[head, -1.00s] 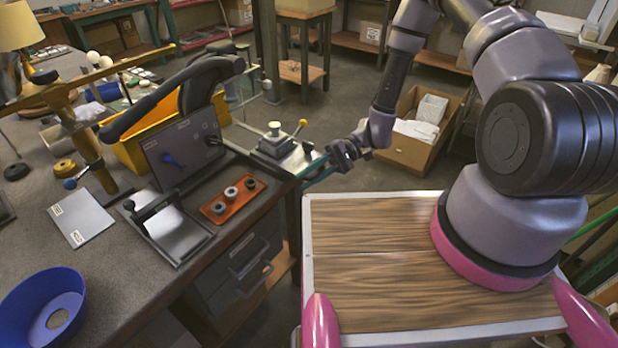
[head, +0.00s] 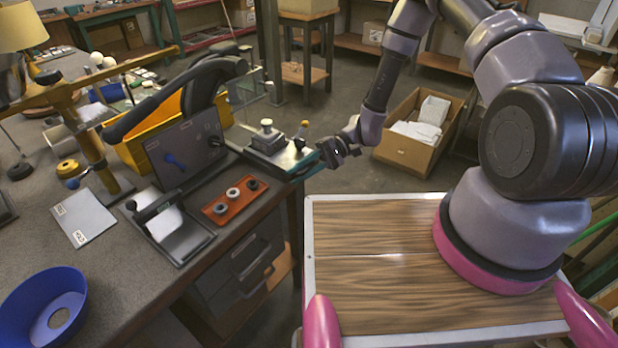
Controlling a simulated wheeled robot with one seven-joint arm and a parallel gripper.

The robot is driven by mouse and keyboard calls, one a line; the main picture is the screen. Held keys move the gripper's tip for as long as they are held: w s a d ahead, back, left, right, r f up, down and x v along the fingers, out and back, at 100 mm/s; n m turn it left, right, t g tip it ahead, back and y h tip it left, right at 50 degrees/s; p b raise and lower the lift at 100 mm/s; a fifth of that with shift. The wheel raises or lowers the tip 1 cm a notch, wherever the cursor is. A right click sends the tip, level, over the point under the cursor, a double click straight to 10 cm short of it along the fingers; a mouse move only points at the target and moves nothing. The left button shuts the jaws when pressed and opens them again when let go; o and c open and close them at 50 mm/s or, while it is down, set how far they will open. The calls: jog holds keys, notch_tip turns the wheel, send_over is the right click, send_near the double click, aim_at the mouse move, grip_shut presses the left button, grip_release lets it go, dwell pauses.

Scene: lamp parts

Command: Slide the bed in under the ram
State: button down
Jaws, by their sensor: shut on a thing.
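The bed (head: 290,157) is a flat metal slide with a teal edge, jutting out at the right end of the bench. It carries a grey block with a pale knob (head: 266,126), and a small amber-knobbed lever stands beside it. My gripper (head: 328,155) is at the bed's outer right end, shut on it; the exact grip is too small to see. The press (head: 175,100), with a thick black arm and a dark front panel with a blue lever, stands to the left of the bed. I cannot make out the ram clearly; the block sits right of the panel.
An orange-red tray (head: 235,201) with several small rings lies in front of the press, beside a metal clamp plate (head: 172,228). A blue bowl (head: 42,305) is at the near left. A cardboard box (head: 418,130) stands on the floor behind my gripper.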

jog(key=shift+f, duration=0.3)
jog(key=c, duration=0.9)
grip_release()
jog(key=shift+o, duration=0.2)
jog(key=shift+r, duration=0.1)
jog(key=shift+w, duration=0.1)
jog(key=v, duration=1)
jog(key=shift+w+d, duration=0.2)
jog(key=shift+d, duration=0.1)
jog(key=shift+o, duration=0.2)
jog(key=shift+r, duration=0.1)
